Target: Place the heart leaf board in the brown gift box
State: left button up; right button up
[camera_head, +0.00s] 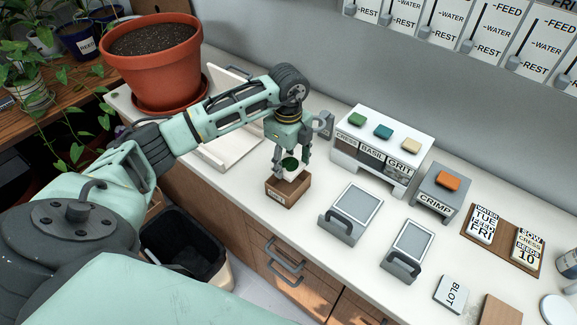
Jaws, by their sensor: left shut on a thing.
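The brown gift box (287,192) is a small brown box with a pale label, standing on the white counter near its front edge. My left gripper (291,172) points down right over it and is shut on a small white board with a dark green leaf shape, the heart leaf board (290,163). The board is at the box's top; I cannot tell whether its lower edge is inside the box or just above it. The fingers partly hide the board and the box's opening. My right gripper is not in view.
A white dispenser (341,155) labelled CRESS, BASIL and GRIT and a grey CRIMP unit (421,195) stand right of the box. Two grey handled plates (351,214) lie nearer. A large terracotta pot (155,62) stands at the left. A dark bin (185,248) is below the counter.

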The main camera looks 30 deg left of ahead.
aim_at(288, 165)
pick_arm(q)
notch_tip(288, 165, down, 3)
jog(key=shift+f+p, duration=0.1)
jog(key=shift+p, duration=0.25)
jog(key=shift+f+b, duration=0.45)
jog(key=shift+f, duration=0.2)
jog(key=o, duration=1.1)
jog(key=shift+s+r, duration=0.1)
